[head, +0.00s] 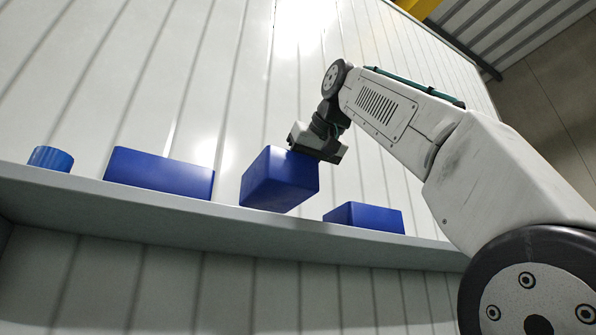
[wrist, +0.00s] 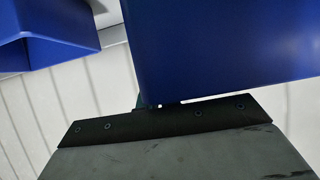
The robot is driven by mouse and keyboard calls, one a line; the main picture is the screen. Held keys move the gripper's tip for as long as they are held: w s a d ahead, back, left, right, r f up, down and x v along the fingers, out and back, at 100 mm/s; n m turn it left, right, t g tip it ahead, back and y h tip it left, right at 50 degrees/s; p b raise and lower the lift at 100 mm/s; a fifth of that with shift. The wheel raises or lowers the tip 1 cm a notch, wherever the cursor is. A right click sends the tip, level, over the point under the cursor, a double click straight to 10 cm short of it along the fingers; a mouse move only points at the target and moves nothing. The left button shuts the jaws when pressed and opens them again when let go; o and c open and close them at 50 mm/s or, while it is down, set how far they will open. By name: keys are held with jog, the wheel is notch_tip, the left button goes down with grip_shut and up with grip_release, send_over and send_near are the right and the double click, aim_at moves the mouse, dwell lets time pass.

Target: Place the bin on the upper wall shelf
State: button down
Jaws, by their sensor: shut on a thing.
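A blue bin (head: 278,180) hangs from my gripper (head: 300,150) in the head view. It is slightly tilted, and its lower part overlaps the shelf's front edge in the picture; I cannot tell whether it touches the shelf. My gripper is shut on the bin's upper edge. In the wrist view the held bin (wrist: 230,50) fills the upper right, just beyond my gripper (wrist: 160,105); the fingertips are mostly hidden. The grey wall shelf (head: 160,208) runs across the head view below the bin.
On the shelf stand a long blue bin (head: 158,174) to the left of the held bin, a blue bin (head: 364,217) to the right, and a blue round container (head: 51,158) at the far left. A ribbed white wall (head: 230,70) rises behind. Gaps separate the bins.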

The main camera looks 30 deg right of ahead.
aim_at(303, 200)
jog(key=shift+s+f, duration=0.1)
jog(key=shift+f, duration=2.55)
jog(key=shift+f, duration=0.55)
jog(key=c, duration=1.5)
grip_release()
